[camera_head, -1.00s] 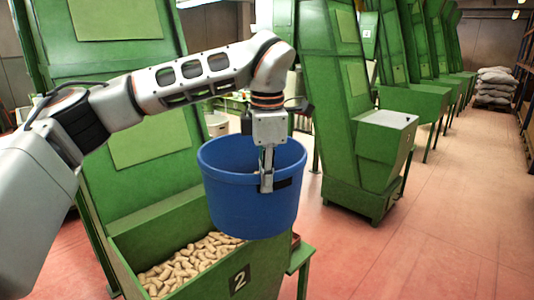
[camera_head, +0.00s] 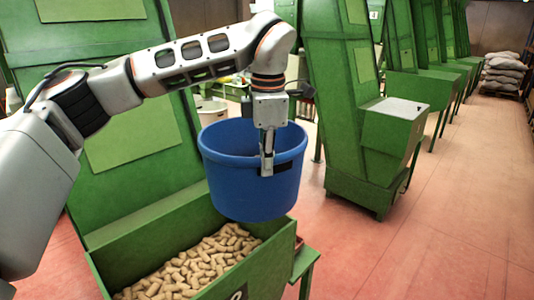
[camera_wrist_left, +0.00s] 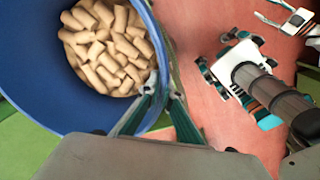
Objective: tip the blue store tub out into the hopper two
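The blue store tub (camera_head: 240,190) hangs upright in the head view, over the right end of the green hopper. My left gripper (camera_head: 267,165) is shut on the tub's near wall, with a finger showing outside the rim. In the left wrist view the tub (camera_wrist_left: 30,85) holds many corks (camera_wrist_left: 108,48), and the left gripper's fingers (camera_wrist_left: 165,95) straddle its wall. Hopper two (camera_head: 105,262) is the green bin below, holding a layer of corks (camera_head: 200,262). Its number plate (camera_head: 238,293) is mostly cut off.
A second green machine (camera_head: 362,150) stands right of the tub, with several more behind it. Sacks (camera_head: 502,73) are stacked at the far right. The red floor (camera_head: 430,230) at right is clear. A small green side ledge (camera_head: 303,262) adjoins the hopper.

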